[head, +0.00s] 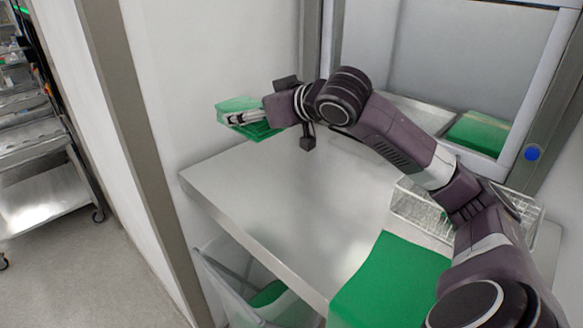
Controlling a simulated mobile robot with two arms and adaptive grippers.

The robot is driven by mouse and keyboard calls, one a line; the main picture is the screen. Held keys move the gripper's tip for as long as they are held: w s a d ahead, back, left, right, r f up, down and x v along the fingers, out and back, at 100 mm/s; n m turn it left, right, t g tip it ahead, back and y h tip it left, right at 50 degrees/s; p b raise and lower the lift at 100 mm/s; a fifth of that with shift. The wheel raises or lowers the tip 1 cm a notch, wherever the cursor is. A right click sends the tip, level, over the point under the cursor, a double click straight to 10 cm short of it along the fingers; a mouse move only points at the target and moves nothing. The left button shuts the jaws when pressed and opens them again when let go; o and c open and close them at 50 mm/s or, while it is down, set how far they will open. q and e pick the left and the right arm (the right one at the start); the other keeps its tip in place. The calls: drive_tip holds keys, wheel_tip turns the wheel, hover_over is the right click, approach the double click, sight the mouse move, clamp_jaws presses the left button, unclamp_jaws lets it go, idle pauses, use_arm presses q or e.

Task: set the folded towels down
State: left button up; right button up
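My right arm comes in from the lower right and reaches across the steel table (265,190). Its gripper (236,118) is shut on a green folded towel (262,130), held above the table's far left corner beside the white wall. The towel shows on both sides of the fingers. A larger green cloth (395,275) lies at the table's near right edge; I cannot tell whether it is one towel or a stack. My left gripper is not in view.
A wire basket (420,212) stands at the table's right, partly behind my arm. Behind is a framed opening with another green item (478,132) inside. A bin (225,268) with green cloth sits below the table. The table's middle is clear. A metal cart (40,150) stands at left.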

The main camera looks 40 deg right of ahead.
drive_tip(key=p, duration=0.2)
hover_over(258, 195)
drive_tip(key=f, duration=1.5)
drive_tip(key=shift+w+f, duration=0.15)
drive_tip(key=shift+w, duration=0.05)
drive_tip(key=shift+f+p, duration=0.3)
drive_tip(key=shift+f, duration=1.9)
drive_tip(key=o, duration=1.2)
drive_tip(key=shift+f, duration=0.1)
drive_tip(key=shift+s, duration=0.15)
